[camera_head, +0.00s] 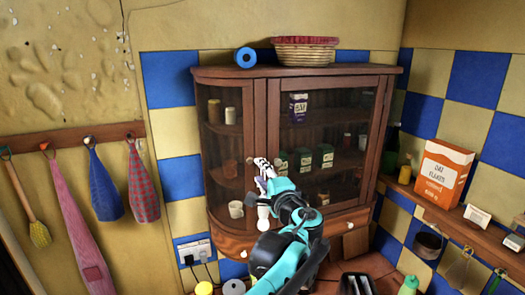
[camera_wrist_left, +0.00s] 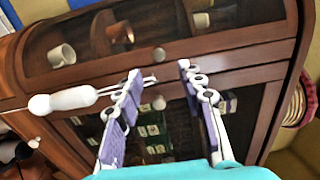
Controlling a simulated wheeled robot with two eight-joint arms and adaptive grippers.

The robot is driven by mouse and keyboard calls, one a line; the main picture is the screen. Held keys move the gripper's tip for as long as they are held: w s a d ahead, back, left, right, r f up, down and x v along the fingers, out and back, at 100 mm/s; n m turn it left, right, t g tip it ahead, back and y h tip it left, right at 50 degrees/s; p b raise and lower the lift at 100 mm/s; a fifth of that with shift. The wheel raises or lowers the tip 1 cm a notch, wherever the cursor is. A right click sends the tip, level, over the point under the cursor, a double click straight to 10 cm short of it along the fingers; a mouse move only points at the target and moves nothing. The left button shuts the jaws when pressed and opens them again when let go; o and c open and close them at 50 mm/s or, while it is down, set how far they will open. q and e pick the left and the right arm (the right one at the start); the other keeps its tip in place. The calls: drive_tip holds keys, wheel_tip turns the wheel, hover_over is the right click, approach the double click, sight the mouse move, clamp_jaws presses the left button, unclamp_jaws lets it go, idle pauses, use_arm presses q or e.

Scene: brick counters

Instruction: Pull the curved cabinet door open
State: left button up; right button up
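The curved cabinet door (camera_head: 222,145) is the rounded, glazed wooden left end of the brown cabinet. It looks shut. My right gripper is not seen.
A white pear-shaped piece (camera_head: 263,216) hangs by the left gripper; it also shows in the left wrist view (camera_wrist_left: 66,98). A basket (camera_head: 304,50) and blue roll (camera_head: 245,57) sit on top of the cabinet. Towels (camera_head: 143,185) hang left; a shelf (camera_head: 460,228) runs right.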

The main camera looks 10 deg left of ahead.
sight(250, 162)
use_arm(q)
drive_tip(key=p+x, duration=0.1)
drive_tip(key=x, duration=0.6)
drive_tip(key=shift+w+a+f+p, duration=0.1)
drive_tip(key=shift+a+p, duration=0.15)
drive_tip(key=shift+p, duration=0.15)
drive_tip(key=shift+c, duration=0.3)
clamp_jaws()
